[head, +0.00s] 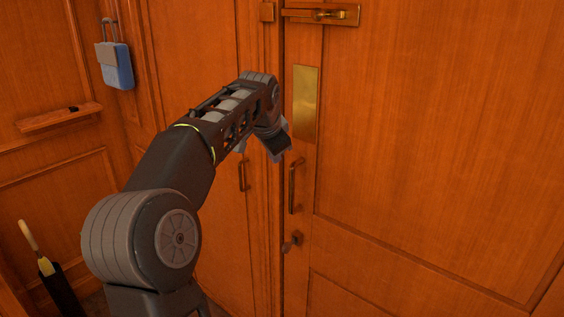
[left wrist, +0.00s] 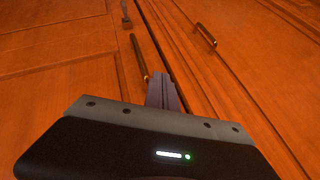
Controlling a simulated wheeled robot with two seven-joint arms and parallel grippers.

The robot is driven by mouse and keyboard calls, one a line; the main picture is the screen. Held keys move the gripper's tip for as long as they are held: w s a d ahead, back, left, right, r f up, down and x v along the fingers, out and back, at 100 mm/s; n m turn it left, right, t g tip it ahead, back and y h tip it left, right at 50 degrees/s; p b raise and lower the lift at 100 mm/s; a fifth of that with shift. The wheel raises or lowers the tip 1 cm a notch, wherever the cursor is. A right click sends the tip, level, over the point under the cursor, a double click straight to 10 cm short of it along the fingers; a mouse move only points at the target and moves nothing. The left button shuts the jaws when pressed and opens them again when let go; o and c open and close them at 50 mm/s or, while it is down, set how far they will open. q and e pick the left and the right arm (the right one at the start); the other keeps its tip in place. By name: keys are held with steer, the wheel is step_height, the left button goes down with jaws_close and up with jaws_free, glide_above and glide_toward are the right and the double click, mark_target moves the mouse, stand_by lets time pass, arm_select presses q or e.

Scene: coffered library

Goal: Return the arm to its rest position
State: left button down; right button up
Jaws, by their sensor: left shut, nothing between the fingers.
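My left arm comes in from the left in the head view and reaches toward the wooden door. My left gripper (head: 280,150) points down in front of the seam between the door and the narrower panel. In the left wrist view the gripper (left wrist: 163,82) shows its fingers together, with nothing between them. A dark pull handle (head: 295,185) on the door is just below and right of the gripper, and I see a gap between them in the head view. My right gripper is not in view.
The large door (head: 430,130) has a brass plate (head: 306,103), a brass latch (head: 325,14) at the top and a keyhole knob (head: 292,243). Another handle (head: 242,174) is on the left panel. A blue bag (head: 117,68) hangs above a small shelf (head: 60,116). An umbrella (head: 47,266) stands lower left.

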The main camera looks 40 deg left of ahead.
arm_select(q)
steer(key=shift+s, duration=0.15)
stand_by(0.3)
steer(key=w+d+f+h, duration=0.1)
steer(key=w+d+f, duration=0.4)
steer(key=f, duration=0.5)
steer(key=w+d+f+h, duration=0.2)
steer(key=w+d+f, duration=0.1)
steer(key=d+f, duration=0.6)
steer(key=s+d+f+g+h, duration=0.2)
steer(key=d+f, duration=0.9)
steer(key=f, duration=0.6)
steer(key=s+d+f+n+g+h, duration=0.1)
steer(key=s+d+f+h, duration=0.1)
steer(key=s+d+f, duration=0.95)
steer(key=s+d+f+n, duration=0.1)
steer(key=s+d+f, duration=0.1)
steer(key=s+d, duration=0.2)
steer(key=s+d+f+n+g, duration=0.1)
steer(key=s+d+f, duration=0.2)
steer(key=s, duration=0.5)
steer(key=s+d+f+n+g+h, duration=0.1)
steer(key=s+d+f, duration=0.1)
steer(key=s+d, duration=0.3)
steer(key=shift+s+f, duration=0.15)
steer(key=shift+s, duration=0.3)
